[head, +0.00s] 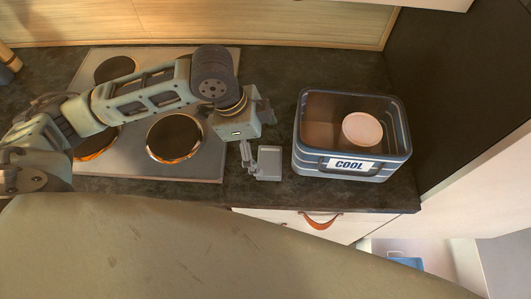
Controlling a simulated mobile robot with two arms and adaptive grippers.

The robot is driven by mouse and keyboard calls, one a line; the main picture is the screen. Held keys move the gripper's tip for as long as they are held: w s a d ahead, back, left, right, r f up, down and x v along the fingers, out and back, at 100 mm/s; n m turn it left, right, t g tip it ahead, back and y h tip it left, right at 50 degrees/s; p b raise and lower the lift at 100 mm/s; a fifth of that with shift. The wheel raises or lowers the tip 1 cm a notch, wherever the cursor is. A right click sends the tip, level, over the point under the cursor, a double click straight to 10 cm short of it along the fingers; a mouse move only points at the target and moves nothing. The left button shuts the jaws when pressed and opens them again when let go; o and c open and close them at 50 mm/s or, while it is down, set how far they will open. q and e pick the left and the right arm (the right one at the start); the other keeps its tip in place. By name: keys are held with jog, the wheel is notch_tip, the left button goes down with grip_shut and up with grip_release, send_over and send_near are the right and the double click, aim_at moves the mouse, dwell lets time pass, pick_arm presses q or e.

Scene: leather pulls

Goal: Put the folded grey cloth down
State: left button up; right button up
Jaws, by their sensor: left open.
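A small grey square piece (270,163), which looks like the folded grey cloth, lies on the dark counter between the hob and the blue box. My left gripper (257,135) is open, just above and to the left of it in the head view. One finger reaches down close beside the cloth's left edge; I cannot tell whether they touch. My right gripper is not in view.
A blue box (351,167) labelled COOL, with a pale round thing (362,129) inside, stands right of the cloth. The hob (205,165) lies under my left arm. A drawer with a leather pull (321,221) is below the counter edge.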

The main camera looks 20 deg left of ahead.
pick_arm(q)
jog(key=v, duration=0.6)
jog(key=shift+s+f, duration=0.1)
dwell(0.4)
